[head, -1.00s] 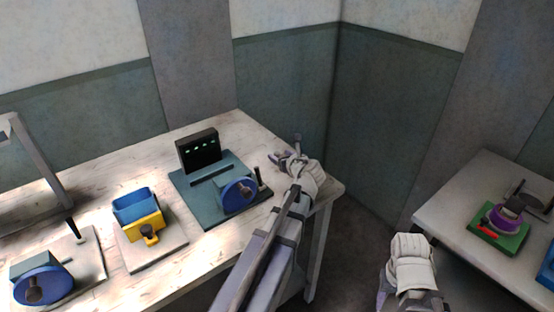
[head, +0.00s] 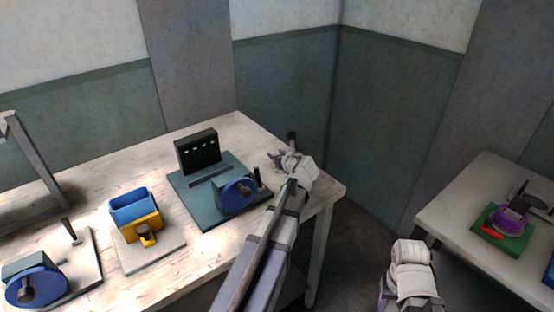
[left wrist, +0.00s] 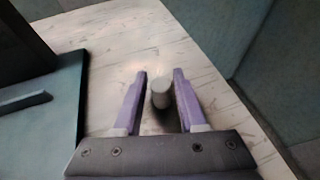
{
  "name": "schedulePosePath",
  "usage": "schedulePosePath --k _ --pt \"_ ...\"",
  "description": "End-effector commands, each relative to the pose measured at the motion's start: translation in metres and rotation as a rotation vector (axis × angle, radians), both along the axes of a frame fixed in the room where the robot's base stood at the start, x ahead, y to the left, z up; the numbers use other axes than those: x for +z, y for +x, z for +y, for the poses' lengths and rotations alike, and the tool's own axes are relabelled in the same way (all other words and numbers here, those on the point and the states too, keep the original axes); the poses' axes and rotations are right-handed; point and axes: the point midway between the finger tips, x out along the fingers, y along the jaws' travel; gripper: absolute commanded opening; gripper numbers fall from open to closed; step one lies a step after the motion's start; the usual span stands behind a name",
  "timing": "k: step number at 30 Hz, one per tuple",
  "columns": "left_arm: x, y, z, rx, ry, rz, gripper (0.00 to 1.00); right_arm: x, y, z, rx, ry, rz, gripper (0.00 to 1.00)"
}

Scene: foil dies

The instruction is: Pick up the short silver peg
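In the left wrist view a short silver-grey peg (left wrist: 160,94) stands between the two purple fingers of my left gripper (left wrist: 161,84). The gripper is open, with a narrow gap showing on each side of the peg. In the head view my left gripper (head: 283,150) is low over the right back part of the pale workbench (head: 208,262). I cannot clearly make out the peg there. Only the white-covered wrist of my right arm shows at the lower right; its fingers are not visible.
A dark green station (head: 206,212) with a black display (head: 198,151) and blue wheel (head: 238,194) stands left of my left gripper. A blue bin (head: 133,206) on a yellow base is further left. Another bench (head: 450,235) stands at right. Walls meet behind.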

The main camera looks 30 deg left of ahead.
Motion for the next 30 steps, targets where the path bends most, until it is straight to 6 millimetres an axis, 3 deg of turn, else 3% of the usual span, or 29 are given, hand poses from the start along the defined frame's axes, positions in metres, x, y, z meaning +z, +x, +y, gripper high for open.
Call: schedulePosePath --k 1,10,30 --pt "0.0 0.0 -0.0001 0.0 0.0 0.0 0.34 0.0 0.0 0.0 0.0 0.0 0.0 0.52" --pt "-0.0001 -0.0001 -0.0001 0.0 0.0 0.0 0.0 0.0 0.0 0.0 0.0 0.0 0.0 0.52" --pt "0.0046 -0.0001 -0.0001 0.0 0.0 0.0 0.0 0.0045 0.0 0.0 0.0 0.0 0.0 0.52"
